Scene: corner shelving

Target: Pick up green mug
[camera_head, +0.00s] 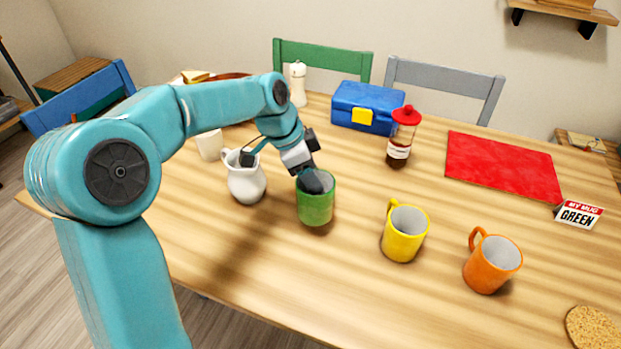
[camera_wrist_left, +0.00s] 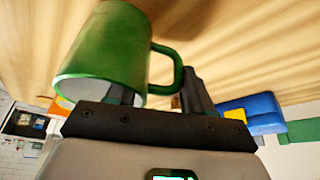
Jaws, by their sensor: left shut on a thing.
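The green mug (camera_head: 316,207) is upright near the middle of the wooden table, between the white pitcher and the yellow mug. I cannot tell whether its base touches the table. My left gripper (camera_head: 314,182) reaches down to its rim from the upper left and is shut on it. One finger is partly hidden by the mug. My right gripper is not in view.
A white pitcher (camera_head: 246,182) stands close left of the green mug. A yellow mug (camera_head: 402,238) and an orange mug (camera_head: 490,268) stand to its right. Behind are a red-capped bottle (camera_head: 399,150) and a blue box (camera_head: 350,98). A red mat (camera_head: 502,165) lies empty beside a "GREEN" sign (camera_head: 579,214).

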